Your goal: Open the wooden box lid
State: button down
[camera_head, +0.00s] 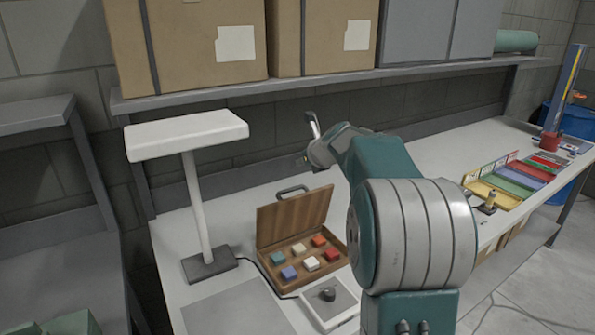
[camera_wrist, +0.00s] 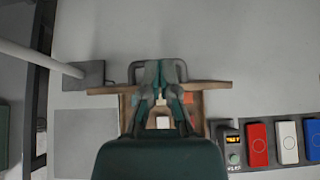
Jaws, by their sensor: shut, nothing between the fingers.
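The wooden box (camera_head: 334,272) sits on the light table with several coloured blocks inside. Its lid (camera_head: 293,222) stands raised at the back, tilted, with a grey handle (camera_head: 291,189) on its upper edge. In the wrist view the lid (camera_wrist: 216,85) shows nearly edge-on, with the handle (camera_wrist: 134,72) behind it. My gripper (camera_wrist: 161,68) is shut and empty. Its fingers overlap the lid edge and handle in that view; I cannot tell whether they touch. In the head view my gripper (camera_head: 307,161) is above and right of the handle, partly hidden by my arm.
A white lamp (camera_head: 187,135) stands left of the box. A small scale-like device (camera_head: 331,302) lies in front. Coloured trays (camera_head: 515,182) and a small stand (camera_head: 488,203) are to the right. Bare table lies behind the box.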

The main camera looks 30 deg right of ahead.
jog(key=g, duration=0.1)
send_near(298, 195)
jog(key=w, duration=0.1)
jog(key=x, duration=0.8)
jog(key=shift+w+d, duration=0.1)
jog(key=shift+w, duration=0.45)
jog(key=shift+w+f, duration=0.2)
jog(key=shift+w, duration=0.1)
